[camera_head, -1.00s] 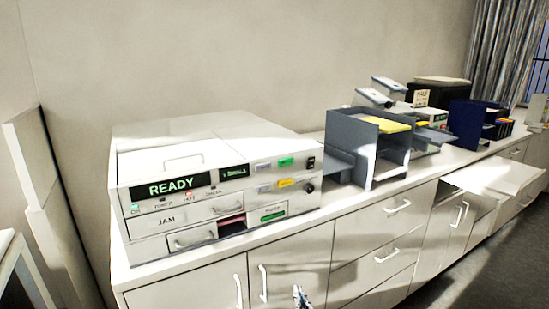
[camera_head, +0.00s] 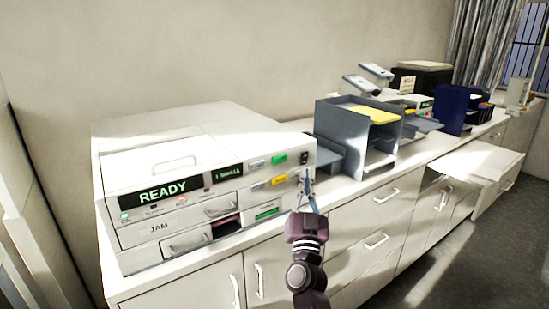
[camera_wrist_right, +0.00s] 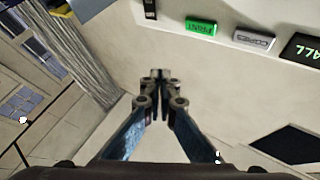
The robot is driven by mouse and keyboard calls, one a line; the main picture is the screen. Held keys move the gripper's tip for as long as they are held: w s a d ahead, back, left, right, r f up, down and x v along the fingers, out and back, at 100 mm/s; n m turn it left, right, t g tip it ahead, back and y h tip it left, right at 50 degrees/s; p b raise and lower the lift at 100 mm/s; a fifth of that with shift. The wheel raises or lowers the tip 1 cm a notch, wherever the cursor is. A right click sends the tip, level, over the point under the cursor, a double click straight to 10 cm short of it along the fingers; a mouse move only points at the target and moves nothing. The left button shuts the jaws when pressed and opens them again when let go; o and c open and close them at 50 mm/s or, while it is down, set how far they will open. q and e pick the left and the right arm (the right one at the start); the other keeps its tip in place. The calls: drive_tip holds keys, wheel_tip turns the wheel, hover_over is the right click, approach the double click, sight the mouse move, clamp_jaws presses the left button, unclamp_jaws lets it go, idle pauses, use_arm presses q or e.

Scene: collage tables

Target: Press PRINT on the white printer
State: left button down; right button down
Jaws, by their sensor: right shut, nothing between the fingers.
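The white printer (camera_head: 170,227) stands on the counter at the left, with a lit READY display (camera_head: 163,191) on its front. A green button (camera_head: 279,158) sits at the upper right of that front. In the right wrist view the green button (camera_wrist_right: 201,28) shows upside down, and its lettering seems to read PRINT. My right gripper (camera_head: 307,176) is in front of the panel's right end, below and right of the green button, near a black switch. In the wrist view its fingertips (camera_wrist_right: 160,76) are together and empty, apart from the green button. My left gripper is out of view.
A grey button (camera_head: 257,163) is left of the green one, and a yellow button (camera_head: 279,180) is below it. A grey paper tray unit (camera_head: 340,130) stands right of the printer. A drawer (camera_head: 480,160) stands open farther right.

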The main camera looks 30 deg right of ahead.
sight(279, 159)
idle(0.3)
drive_tip(key=shift+w+a+b, duration=0.2)
drive_tip(key=shift+w+b, duration=0.85)
drive_tip(key=shift+w, duration=1.15)
drive_tip(key=shift+w+a+b, duration=0.15)
drive_tip(key=shift+w+b, duration=0.9)
drive_tip(key=shift+w, duration=1.1)
drive_tip(key=shift+w, duration=0.1)
drive_tip(key=shift+w, duration=0.3)
drive_tip(key=shift+w, duration=0.45)
drive_tip(key=shift+s+p, duration=0.45)
drive_tip(key=shift+s, duration=0.45)
